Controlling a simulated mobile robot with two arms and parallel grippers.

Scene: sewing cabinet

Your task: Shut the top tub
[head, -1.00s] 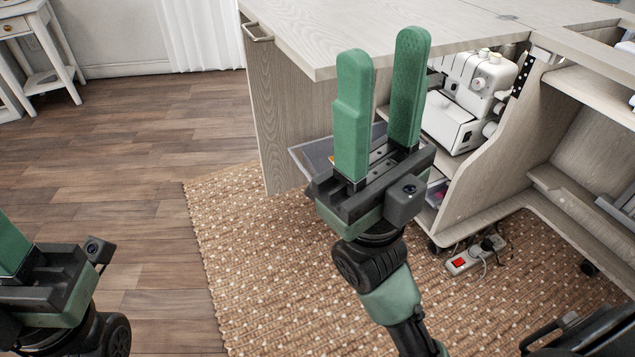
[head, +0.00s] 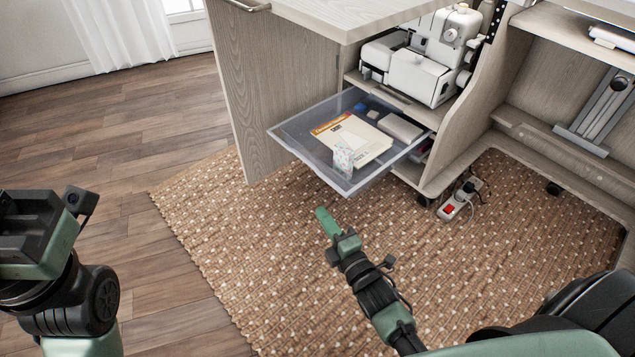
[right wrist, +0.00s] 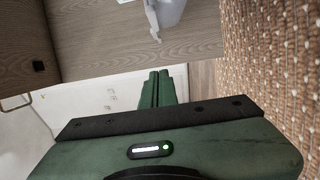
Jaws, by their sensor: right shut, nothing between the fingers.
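The top tub (head: 307,159) is a translucent grey tray pulled out of the cabinet, below the white sewing machine. It holds a yellow-and-white booklet (head: 350,138), a grey box, a small patterned packet and a blue item. My right gripper (head: 322,214) is shut and empty, low in front of the tub and apart from it in the picture. Its closed green fingers (right wrist: 163,88) show in the right wrist view, with a pale grey piece, probably the tub, at the top. My left gripper (head: 38,225) is at the left edge; its fingers are out of sight.
A wooden door panel (head: 262,90) stands open left of the tub. The white sewing machine (head: 415,72) sits on the shelf above. Another container (head: 420,150) is partly hidden below the tub. A power strip (head: 460,197) lies at right. The woven rug (head: 250,240) in front is clear.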

